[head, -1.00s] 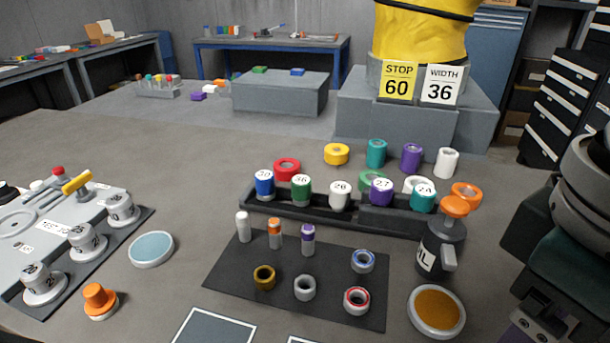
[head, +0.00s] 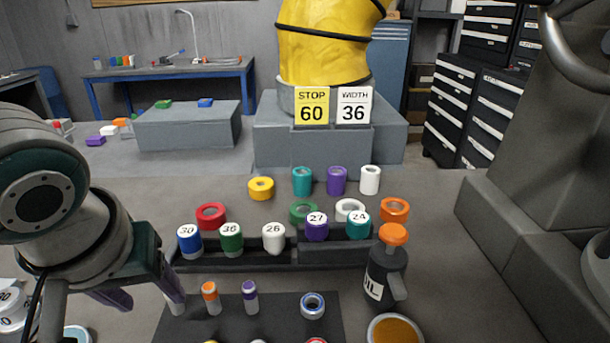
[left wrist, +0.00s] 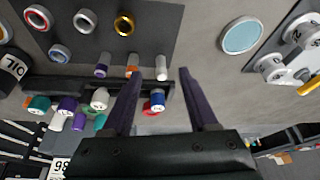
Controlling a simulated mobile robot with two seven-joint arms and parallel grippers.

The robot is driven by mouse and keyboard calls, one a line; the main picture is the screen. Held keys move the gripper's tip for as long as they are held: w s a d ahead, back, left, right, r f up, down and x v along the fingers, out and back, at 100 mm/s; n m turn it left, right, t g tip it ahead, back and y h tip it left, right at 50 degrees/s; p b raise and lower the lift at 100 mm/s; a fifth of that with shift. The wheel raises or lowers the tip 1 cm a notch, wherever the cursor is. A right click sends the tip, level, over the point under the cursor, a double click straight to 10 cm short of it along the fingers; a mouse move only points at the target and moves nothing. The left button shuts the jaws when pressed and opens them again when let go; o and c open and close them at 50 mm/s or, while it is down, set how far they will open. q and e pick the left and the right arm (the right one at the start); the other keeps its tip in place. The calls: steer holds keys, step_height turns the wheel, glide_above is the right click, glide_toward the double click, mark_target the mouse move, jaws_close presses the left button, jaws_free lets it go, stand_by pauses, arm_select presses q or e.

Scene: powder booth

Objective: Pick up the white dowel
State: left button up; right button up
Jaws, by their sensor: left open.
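The white dowel (head: 175,304) stands at the left edge of the dark mat (head: 275,325), partly hidden behind a finger of my left gripper in the head view. My left gripper (head: 142,294) is open and empty, its purple fingers pointing down by the dowel. In the left wrist view the white dowel (left wrist: 162,68) lies between the two fingertips (left wrist: 160,74) in the picture, seemingly beyond them. I cannot tell how far apart they are. The orange-topped dowel (head: 211,298) and purple-topped dowel (head: 250,297) stand in a row to its right. My right gripper is out of view.
A black rack (head: 335,254) of numbered, coloured cylinders stands behind the mat. An oil can (head: 385,275) and an orange-filled dish (head: 395,330) are to the right. Tape rings, including a blue one (head: 312,305), sit on the mat. A grey block edge (head: 500,225) bounds the right side.

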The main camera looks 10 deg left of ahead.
mark_target(179, 311)
arm_select(q)
steer(key=shift+n, duration=0.3)
steer(key=w+f, duration=0.1)
steer(key=w+a+f, duration=0.1)
steer(key=w+f+b, duration=0.1)
steer(key=shift+w+a, duration=0.1)
steer(key=shift+a, duration=0.15)
steer(key=shift+w+b+x, duration=0.15)
steer(key=shift+b+x, duration=0.25)
steer(key=shift+x, duration=1.1)
steer(key=shift+w+b+x, duration=0.15)
steer(key=shift+b+x, duration=0.2)
steer(key=shift+x, duration=1.15)
steer(key=shift+a+r, duration=0.15)
steer(key=shift+r, duration=0.05)
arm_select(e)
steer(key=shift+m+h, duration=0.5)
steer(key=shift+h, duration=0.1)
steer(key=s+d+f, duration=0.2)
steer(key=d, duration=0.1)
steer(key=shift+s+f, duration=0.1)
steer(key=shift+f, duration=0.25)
arm_select(q)
steer(key=shift+c, duration=0.3)
jaws_close()
